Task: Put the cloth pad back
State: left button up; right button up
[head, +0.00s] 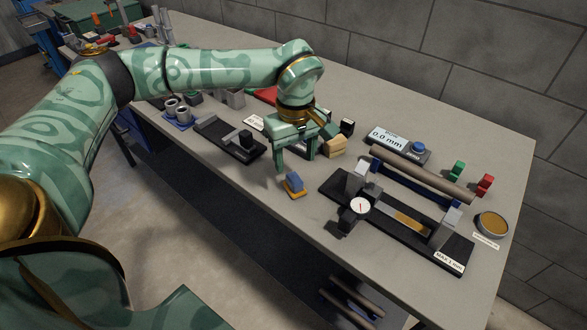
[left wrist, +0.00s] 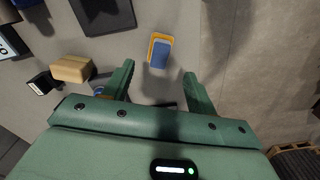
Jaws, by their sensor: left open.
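A small blue block on a yellow-orange pad, which looks like the cloth pad (head: 294,185), lies on the bench near its front edge. It also shows in the left wrist view (left wrist: 160,52), beyond the fingertips and about midway between them. My left gripper (head: 295,162) points down over the bench, just behind the pad in the head view. It is open with nothing between its fingers, and it is apart from the pad. My right gripper is not in view.
Right of the pad stands a black fixture with a round dial (head: 359,206). Behind are a tan block (head: 336,146), a display reading 0.0 mm (head: 387,137) and a long rod (head: 422,172). A round tin (head: 492,223) sits at the right. Bare bench surrounds the pad.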

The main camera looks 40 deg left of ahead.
aim_at(295, 178)
pick_arm(q)
jog(key=shift+r+p, duration=0.35)
jog(key=shift+r, duration=1.85)
